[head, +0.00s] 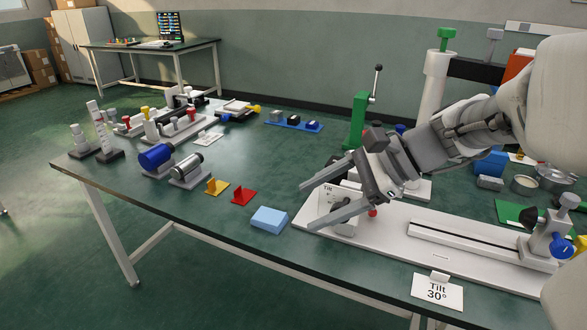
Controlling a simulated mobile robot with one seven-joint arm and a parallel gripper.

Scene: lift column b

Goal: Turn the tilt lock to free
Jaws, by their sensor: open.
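A small red knob (373,212) shows just right of the block, below my gripper. I cannot tell whether the fingers touch the block. Any lock marking on it is too small to read, and part of the block is hidden behind my gripper. A card reading "Tilt 30°" (437,292) stands at the plate's front edge.
A light blue block (269,219), a red bracket (243,192) and a yellow bracket (216,187) lie left of the plate. A green lever stand (358,120) rises behind my gripper. A blue knob (561,245) is at the plate's right end. The table's middle is clear.

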